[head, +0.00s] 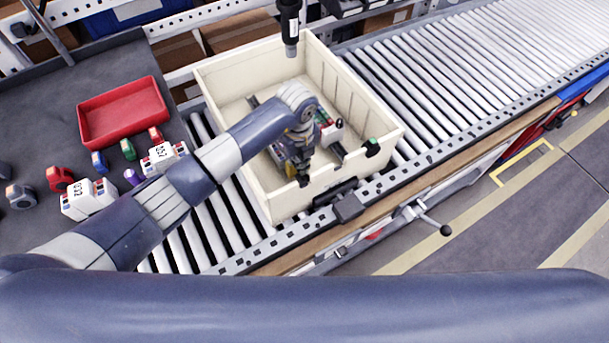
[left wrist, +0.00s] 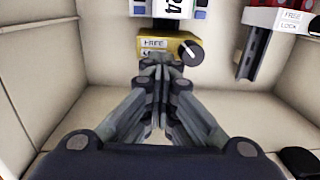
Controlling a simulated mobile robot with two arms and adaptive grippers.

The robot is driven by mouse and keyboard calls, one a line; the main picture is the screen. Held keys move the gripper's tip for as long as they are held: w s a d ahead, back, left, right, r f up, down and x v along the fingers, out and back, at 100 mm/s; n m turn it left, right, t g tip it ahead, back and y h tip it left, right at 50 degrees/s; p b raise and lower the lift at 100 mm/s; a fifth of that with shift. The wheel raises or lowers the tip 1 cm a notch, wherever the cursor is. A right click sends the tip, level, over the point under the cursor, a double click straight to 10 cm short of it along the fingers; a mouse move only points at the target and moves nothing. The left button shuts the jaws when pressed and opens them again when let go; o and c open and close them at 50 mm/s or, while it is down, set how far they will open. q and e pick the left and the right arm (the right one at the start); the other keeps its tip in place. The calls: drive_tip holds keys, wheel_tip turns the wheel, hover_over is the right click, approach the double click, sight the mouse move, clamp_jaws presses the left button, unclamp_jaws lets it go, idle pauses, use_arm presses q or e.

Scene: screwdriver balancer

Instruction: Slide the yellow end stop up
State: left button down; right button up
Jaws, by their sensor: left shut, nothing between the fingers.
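The yellow end stop (left wrist: 150,47) shows in the left wrist view, with a FREE label and a dark round knob on its right side. It sits just below a white module (left wrist: 173,8) marked 24. In the head view a bit of the yellow end stop (head: 290,168) shows beside my gripper. My left gripper (left wrist: 161,64) is shut and empty, its fingertips at the lower edge of the yellow end stop; I cannot tell whether they touch. In the head view the left gripper (head: 303,178) is inside the cream bin. The right gripper is not seen.
The cream bin (head: 232,72) stands on the roller conveyor (head: 450,65), its walls around my gripper. A red and white end stop (left wrist: 285,18) and a dark rail (left wrist: 254,52) are to the right. A dark tool (head: 290,28) hangs above the bin. A red tray (head: 122,112) lies left.

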sight(294, 169)
use_arm(q)
drive_tip(key=shift+s+a+f, duration=0.2)
drive_tip(key=shift+f, duration=0.3)
drive_tip(key=shift+s+a+f, duration=0.15)
drive_tip(key=shift+f, duration=0.35)
drive_tip(key=shift+s+a+f, duration=0.2)
drive_tip(key=shift+f, duration=0.3)
drive_tip(key=shift+w+a+b, duration=0.25)
drive_tip(key=shift+w+b, duration=0.15)
drive_tip(key=shift+b, duration=0.05)
idle(0.9)
drive_tip(key=shift+s+d+g, duration=0.25)
drive_tip(key=shift+g, duration=0.05)
idle(1.0)
drive_tip(key=shift+p, duration=0.3)
drive_tip(key=shift+w+d+r+p, duration=0.15)
drive_tip(key=shift+w+r+p, duration=0.25)
drive_tip(key=shift+r+p, duration=0.4)
drive_tip(key=shift+r, duration=0.1)
wheel_tip(294, 169, up, 12)
drive_tip(key=p, duration=0.9)
drive_tip(key=shift+d, duration=0.2)
